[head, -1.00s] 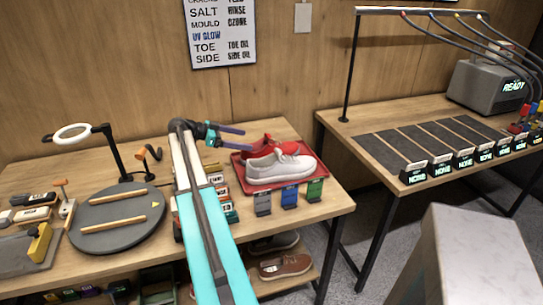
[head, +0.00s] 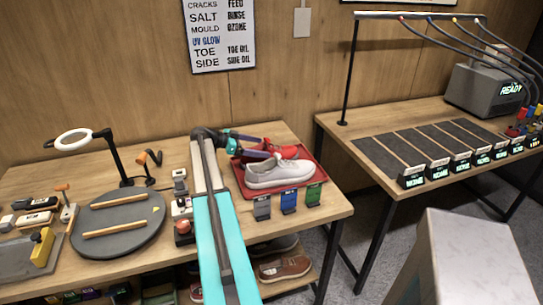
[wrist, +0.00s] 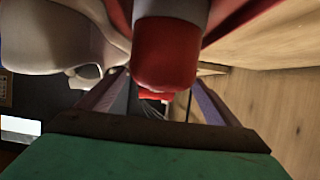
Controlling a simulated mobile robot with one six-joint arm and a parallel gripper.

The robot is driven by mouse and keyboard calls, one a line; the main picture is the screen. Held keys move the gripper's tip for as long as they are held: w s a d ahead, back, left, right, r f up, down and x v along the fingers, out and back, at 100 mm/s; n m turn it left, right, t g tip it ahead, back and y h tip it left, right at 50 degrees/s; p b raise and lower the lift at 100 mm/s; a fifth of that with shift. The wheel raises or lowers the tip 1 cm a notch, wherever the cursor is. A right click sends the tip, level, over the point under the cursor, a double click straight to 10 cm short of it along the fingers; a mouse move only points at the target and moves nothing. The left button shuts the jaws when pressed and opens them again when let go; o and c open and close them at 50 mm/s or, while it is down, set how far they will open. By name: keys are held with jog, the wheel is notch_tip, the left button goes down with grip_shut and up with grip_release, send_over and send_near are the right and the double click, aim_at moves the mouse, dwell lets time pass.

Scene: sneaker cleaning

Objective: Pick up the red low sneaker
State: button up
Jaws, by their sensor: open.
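The red low sneaker (head: 290,152) lies in the red tray (head: 312,192), behind a white-grey sneaker (head: 280,172) that hides part of it. My gripper (head: 267,147) is open and reaches from the left, its purple fingers at the red sneaker's left end. In the wrist view the red sneaker's rounded end (wrist: 165,60) appears ahead of and between my open fingers (wrist: 165,105). I cannot tell whether they touch it. The white-grey sneaker (wrist: 60,35) is close on the left of the wrist view.
Blue, green and grey tags (head: 288,200) stand along the tray's front. A round turntable (head: 118,225) with two wooden bars and a ring lamp (head: 73,140) are to the left. A second table (head: 400,130) with dark lanes stands at the right, across a gap.

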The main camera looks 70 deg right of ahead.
aim_at(271, 148)
jog(key=shift+s+d+f, duration=0.1)
jog(key=shift+s+d, duration=0.05)
jog(key=shift+s, duration=0.05)
jog(key=shift+s, duration=0.1)
jog(key=shift+p+x, duration=1.3)
jog(key=shift+x, duration=1.25)
jog(key=shift+c, duration=0.3)
jog(key=c, duration=1.3)
jog(key=shift+r, duration=0.25)
jog(key=shift+r+b, duration=1.55)
jog(key=shift+r, duration=3.35)
jog(key=shift+c, duration=0.3)
